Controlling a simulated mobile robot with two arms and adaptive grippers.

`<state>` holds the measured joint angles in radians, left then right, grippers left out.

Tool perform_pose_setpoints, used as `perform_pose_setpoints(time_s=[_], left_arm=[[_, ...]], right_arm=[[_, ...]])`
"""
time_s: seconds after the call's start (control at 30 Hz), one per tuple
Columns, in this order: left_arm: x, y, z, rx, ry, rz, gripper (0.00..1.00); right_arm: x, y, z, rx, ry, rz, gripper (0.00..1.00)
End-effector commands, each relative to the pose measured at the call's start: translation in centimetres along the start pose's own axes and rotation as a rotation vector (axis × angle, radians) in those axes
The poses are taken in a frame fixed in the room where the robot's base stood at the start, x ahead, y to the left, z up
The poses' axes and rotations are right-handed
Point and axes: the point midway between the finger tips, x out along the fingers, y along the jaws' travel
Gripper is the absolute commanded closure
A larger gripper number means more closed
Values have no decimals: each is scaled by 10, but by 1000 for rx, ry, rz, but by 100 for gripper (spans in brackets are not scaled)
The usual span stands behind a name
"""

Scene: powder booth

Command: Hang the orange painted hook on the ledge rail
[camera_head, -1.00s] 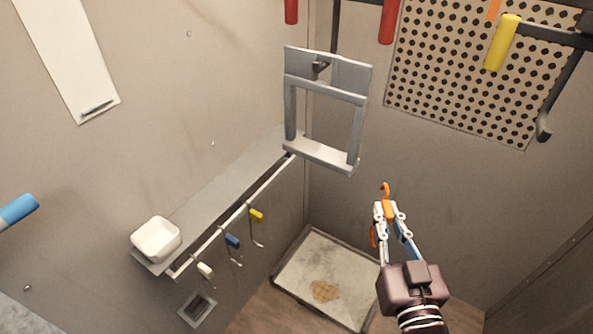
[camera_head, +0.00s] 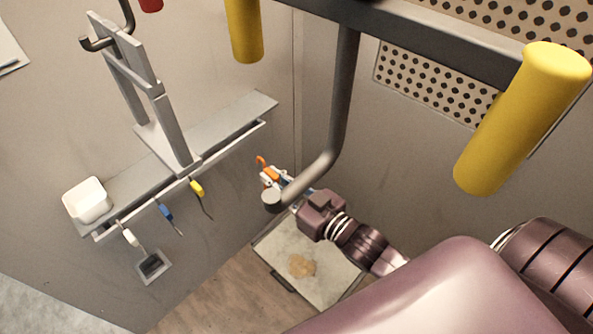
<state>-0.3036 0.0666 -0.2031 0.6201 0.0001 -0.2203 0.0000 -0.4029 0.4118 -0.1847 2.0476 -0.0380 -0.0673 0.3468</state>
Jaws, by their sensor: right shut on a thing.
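The orange painted hook (camera_head: 262,162) is held in my right gripper (camera_head: 272,179), its curved top sticking up above the fingertips. The gripper is shut on it, close to the right end of the ledge rail (camera_head: 225,153); a gap shows between them. The rail is a thin light bar along the front of a wall ledge (camera_head: 123,185). A white hook (camera_head: 130,238), a blue hook (camera_head: 166,212) and a yellow hook (camera_head: 197,188) hang from it. A dark hanging bar hides part of my right gripper. My left gripper is out of view.
A dark bent bar (camera_head: 341,105) and yellow cylinders (camera_head: 520,120) hang near the camera. A tray (camera_head: 322,270) lies on the floor below.

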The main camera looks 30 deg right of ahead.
Motion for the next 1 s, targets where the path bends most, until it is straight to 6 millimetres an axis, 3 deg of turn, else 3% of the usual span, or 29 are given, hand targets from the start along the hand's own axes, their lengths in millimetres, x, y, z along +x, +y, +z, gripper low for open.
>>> perform_pose_setpoints(time_s=[0.1, 0.33, 0.57, 1.0], left_arm=[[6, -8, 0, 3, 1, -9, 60], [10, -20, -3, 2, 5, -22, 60], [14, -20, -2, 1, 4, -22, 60], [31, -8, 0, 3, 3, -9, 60]], right_arm=[[8, 34, 30, -16, -36, -29, 100], [14, 80, 49, -18, -67, -31, 100], [22, 86, 50, -17, -68, -29, 100], [56, 85, 48, -17, -68, -29, 100]])
